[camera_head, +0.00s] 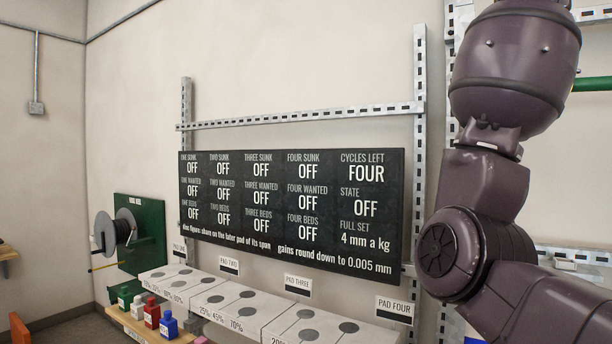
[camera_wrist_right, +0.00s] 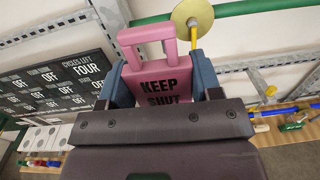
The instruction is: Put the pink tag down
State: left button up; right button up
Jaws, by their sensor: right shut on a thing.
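The pink tag (camera_wrist_right: 165,82), lettered "KEEP SHUT", shows in the right wrist view with a square open loop at its top. My right gripper (camera_wrist_right: 161,76) is shut on it, one blue finger at each side. The loop is close to a green pipe (camera_wrist_right: 245,8) and a yellow disc (camera_wrist_right: 192,18) in the picture; I cannot tell whether it touches either. In the head view my right arm fills the right side, but its gripper and the tag are out of the frame. My left gripper is in neither view.
A black status board (camera_head: 290,205) hangs on a slotted metal frame (camera_head: 300,117). Below it are white pads (camera_head: 245,308) with grey discs, and small coloured bottles (camera_head: 152,313). A cable reel (camera_head: 115,232) is at the left. A wooden shelf (camera_wrist_right: 286,111) shows at the right wrist view's right.

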jog(key=w+d+f+m+g+h, duration=0.1)
jog(key=w+f, duration=0.3)
jog(key=f, duration=0.6)
jog(key=w+f+h, duration=0.1)
jog(key=w+f, duration=0.3)
jog(key=f, duration=0.6)
jog(key=a+f+n+t+y, duration=0.1)
jog(key=a+f, duration=0.1)
jog(key=f, duration=0.7)
jog(key=a+f+y, duration=0.1)
jog(key=a+f, duration=0.1)
jog(key=f, duration=0.7)
jog(key=s+a+f+n+t+y, duration=0.1)
jog(key=s+a+f+n+y, duration=0.1)
jog(key=s+f, duration=0.4)
jog(key=s+a+f+n+t+y, duration=0.1)
jog(key=s+a+f+y, duration=0.3)
jog(key=f, duration=1.1)
jog(key=s+a+f+n+t+y, duration=0.1)
jog(key=s+a+f+n+y, duration=0.2)
jog(key=s+a+f, duration=0.3)
notch_tip(320, 180, down, 6)
jog(key=shift+s+r+n+y, duration=0.15)
jog(key=shift+s+n+y, duration=0.25)
jog(key=shift+s, duration=0.6)
